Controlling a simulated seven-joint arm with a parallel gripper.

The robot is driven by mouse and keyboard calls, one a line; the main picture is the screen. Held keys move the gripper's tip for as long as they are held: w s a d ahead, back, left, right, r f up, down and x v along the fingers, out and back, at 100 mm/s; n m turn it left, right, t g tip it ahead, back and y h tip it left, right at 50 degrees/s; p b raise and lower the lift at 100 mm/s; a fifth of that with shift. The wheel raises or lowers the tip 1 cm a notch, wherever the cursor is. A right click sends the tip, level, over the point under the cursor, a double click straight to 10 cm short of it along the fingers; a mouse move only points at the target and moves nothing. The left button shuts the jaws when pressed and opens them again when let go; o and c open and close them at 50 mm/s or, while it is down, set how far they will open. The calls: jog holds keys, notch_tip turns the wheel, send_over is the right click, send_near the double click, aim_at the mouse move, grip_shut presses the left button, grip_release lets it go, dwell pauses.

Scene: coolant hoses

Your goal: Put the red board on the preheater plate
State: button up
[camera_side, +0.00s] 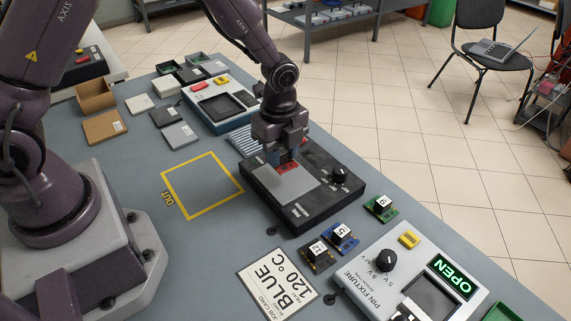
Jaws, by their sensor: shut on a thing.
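The preheater is a black box (316,208) with a light grey plate (290,187) on top and a knob at its right. My gripper (281,162) points down over the far part of the plate. It is shut on the red board (286,168), of which only a small red part shows between and below the fingers. The rest of the board is hidden by the fingers. The board is at or just above the plate; I cannot tell whether it touches.
Green (381,207), blue (342,238) and dark (318,254) numbered boards lie right of the preheater. A job card (277,286) reads BLUE 120°C. The pin fixture (400,268) shows OPEN. The yellow OUT square (203,186) is empty. Another device (218,104) stands behind.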

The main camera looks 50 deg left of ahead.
aim_at(285, 177)
jog(key=shift+w+f, duration=0.45)
jog(key=shift+f, duration=0.1)
jog(key=shift+w+f, duration=0.1)
jog(key=shift+f, duration=1.5)
jog(key=shift+f, duration=0.1)
jog(key=shift+f, duration=0.1)
jog(key=o, duration=0.9)
